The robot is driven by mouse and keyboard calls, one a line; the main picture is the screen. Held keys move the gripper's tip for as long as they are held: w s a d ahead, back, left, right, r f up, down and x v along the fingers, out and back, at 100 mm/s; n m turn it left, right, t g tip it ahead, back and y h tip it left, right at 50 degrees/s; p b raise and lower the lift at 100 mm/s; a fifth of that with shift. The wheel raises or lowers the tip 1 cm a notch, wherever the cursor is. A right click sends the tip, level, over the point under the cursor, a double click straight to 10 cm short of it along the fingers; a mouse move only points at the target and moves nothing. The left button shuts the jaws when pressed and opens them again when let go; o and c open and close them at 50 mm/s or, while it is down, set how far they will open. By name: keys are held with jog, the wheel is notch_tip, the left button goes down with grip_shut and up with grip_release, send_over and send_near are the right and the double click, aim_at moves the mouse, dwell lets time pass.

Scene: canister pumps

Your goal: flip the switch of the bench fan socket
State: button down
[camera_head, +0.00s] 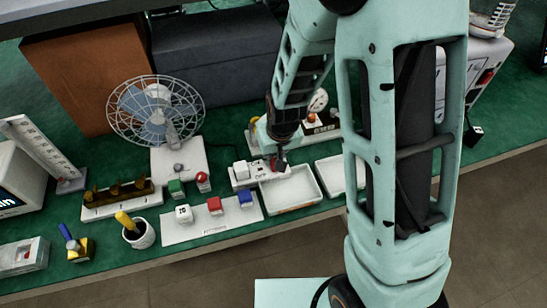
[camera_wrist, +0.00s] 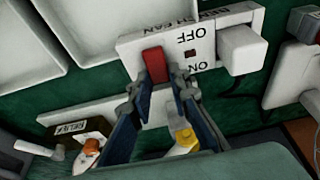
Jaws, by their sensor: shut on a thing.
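The bench fan socket (camera_wrist: 205,38) is a white block lettered BENCH FAN, OFF and ON; its lettering is turned over in the wrist view. Its red switch (camera_wrist: 155,66) stands up from the face beside the OFF and ON marks. My gripper (camera_wrist: 158,86) is shut on the red switch, with a fingertip at each side of it. A white plug (camera_wrist: 242,50) sits at the socket's other end. In the head view my gripper (camera_head: 279,163) is at the right end of the socket (camera_head: 240,184) and partly hides it. The fan (camera_head: 157,110) stands behind, to the left.
White trays (camera_head: 290,195) lie right beside the socket. A white panel (camera_head: 212,222) with coloured blocks lies in front to the left. Another white strip with a gauge (camera_head: 318,102) and an orange-red knob is just behind my gripper.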

jog(key=c, duration=1.8)
grip_release()
jog(key=shift+r, duration=0.15)
jog(key=a+v, duration=0.1)
jog(key=v, duration=1)
jog(key=shift+s+d+r, duration=0.2)
jog(key=shift+d+r, duration=0.2)
jog(key=shift+d, duration=0.1)
